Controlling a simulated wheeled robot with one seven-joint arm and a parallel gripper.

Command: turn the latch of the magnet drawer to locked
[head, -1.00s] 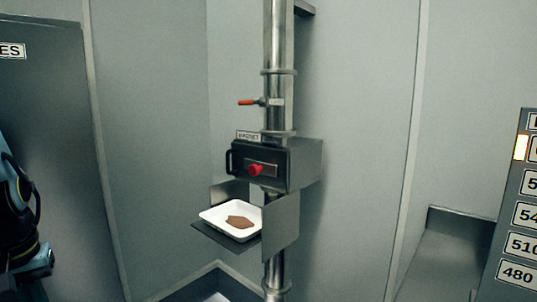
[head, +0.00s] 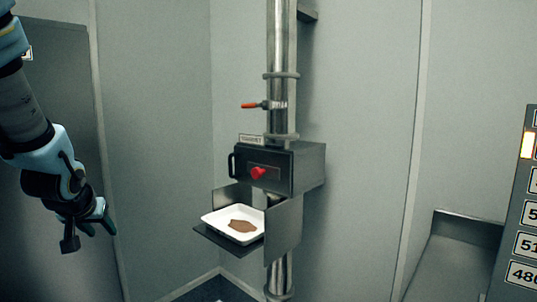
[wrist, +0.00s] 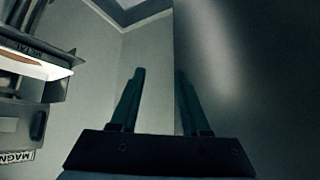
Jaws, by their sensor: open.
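The magnet drawer (head: 240,170) is a dark box front on the vertical steel pipe, with a black handle on its left and a label above it. Its red latch knob (head: 258,173) sits on the front face. The drawer looks closed. My gripper (head: 88,238) hangs at the left of the head view, well apart from the drawer. In the wrist view, my gripper (wrist: 158,105) is open and empty, with both fingers pointing up the picture. The drawer handle (wrist: 38,124) and the magnet label (wrist: 16,156) show sideways at the left edge there; the red knob is not visible in that view.
A white tray (head: 211,221) with brown powder rests on a metal shelf (head: 228,243) below the drawer. A red-handled valve (head: 252,105) sticks out above it. A numbered rack (head: 520,220) stands at the right. The space between my gripper and the drawer is clear.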

